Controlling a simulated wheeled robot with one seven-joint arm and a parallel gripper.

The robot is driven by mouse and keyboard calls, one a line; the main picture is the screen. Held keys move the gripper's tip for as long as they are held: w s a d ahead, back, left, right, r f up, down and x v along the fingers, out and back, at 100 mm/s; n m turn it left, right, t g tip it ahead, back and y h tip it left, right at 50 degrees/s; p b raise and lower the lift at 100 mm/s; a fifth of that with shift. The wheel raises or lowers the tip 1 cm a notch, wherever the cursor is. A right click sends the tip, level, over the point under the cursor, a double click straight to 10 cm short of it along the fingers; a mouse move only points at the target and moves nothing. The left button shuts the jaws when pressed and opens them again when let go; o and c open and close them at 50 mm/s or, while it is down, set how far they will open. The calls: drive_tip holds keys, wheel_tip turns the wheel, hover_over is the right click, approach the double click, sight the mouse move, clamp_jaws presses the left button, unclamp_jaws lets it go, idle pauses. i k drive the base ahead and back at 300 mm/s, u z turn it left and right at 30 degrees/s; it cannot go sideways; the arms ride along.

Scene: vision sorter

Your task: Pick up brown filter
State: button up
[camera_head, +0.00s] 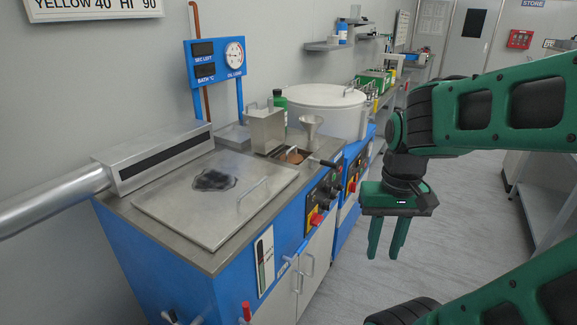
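A small brown patch (293,156) shows in a square opening in the steel worktop, just below a metal funnel (311,127). I cannot tell whether it is the brown filter or something else brown. A dark bar reaches from the opening toward the right edge of the worktop. My gripper (387,238) hangs at the right, its two green fingers pointing down and apart.
A flat steel lid (240,220) with a black stain and a handle covers the near worktop. A steel box (267,131) stands beside the opening. A blue gauge panel (217,62) rises behind. A large round lidded vat (322,110) stands farther back. Floor is clear below my gripper.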

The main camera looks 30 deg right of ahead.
sight(295, 157)
drive_tip(key=z, duration=1.35)
drive_tip(key=i, duration=1)
drive_tip(key=u, duration=0.6)
